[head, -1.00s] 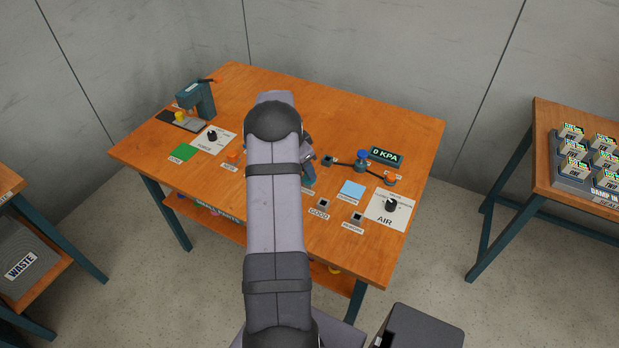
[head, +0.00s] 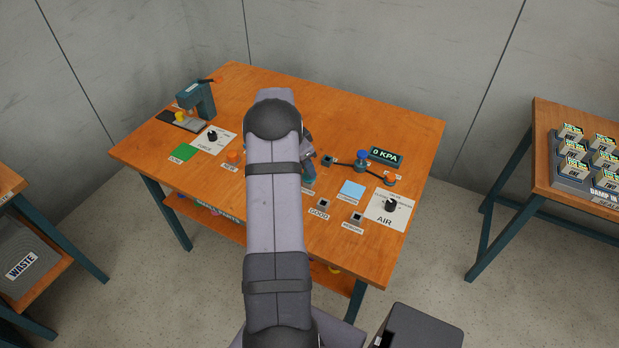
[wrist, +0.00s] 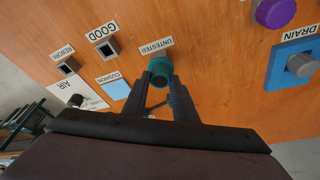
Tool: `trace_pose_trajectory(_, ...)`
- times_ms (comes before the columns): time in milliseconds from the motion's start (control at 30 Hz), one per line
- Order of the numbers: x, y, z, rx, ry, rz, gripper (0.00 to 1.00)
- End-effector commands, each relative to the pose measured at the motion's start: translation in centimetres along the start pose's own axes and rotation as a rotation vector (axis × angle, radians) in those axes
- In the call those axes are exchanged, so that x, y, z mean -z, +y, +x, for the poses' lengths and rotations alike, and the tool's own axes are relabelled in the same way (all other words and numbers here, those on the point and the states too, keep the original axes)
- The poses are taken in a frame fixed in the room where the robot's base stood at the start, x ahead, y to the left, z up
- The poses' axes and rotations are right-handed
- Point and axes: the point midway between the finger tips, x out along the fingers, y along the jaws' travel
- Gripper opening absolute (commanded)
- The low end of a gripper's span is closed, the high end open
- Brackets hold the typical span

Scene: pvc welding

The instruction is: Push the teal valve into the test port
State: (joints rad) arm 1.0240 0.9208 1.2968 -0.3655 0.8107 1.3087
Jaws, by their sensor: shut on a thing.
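The teal valve (wrist: 160,66) shows in the wrist view as a round teal piece with a dark bore, beside the UNTESTED label. My gripper (wrist: 163,82) is shut on it, with one finger on each side. Whether the valve still touches its holder below cannot be told. In the head view my arm covers most of the gripper; a small teal part shows just right of the arm. A dark square fitting (head: 327,160) with a hose stands near the 0 KPA display (head: 385,156); I cannot tell whether it is the test port.
The GOOD (wrist: 108,48) and REWORK (wrist: 67,65) sockets and the light-blue CUSHION pad (wrist: 117,90) lie on one side in the wrist view. A purple knob (wrist: 276,12) and the blue DRAIN plate (wrist: 280,72) lie on the other. The AIR dial (head: 391,205) is at right.

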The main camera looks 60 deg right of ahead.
Motion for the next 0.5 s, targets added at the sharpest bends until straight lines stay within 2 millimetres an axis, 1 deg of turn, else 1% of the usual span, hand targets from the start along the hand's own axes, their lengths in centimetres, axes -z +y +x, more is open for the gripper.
trace_pose_trajectory(267,0.1,0.0,-0.4,0.0,0.0,0.0,0.0)
trace_pose_trajectory(500,0.4,0.0,-1.4,0.0,0.0,0.0,0.0)
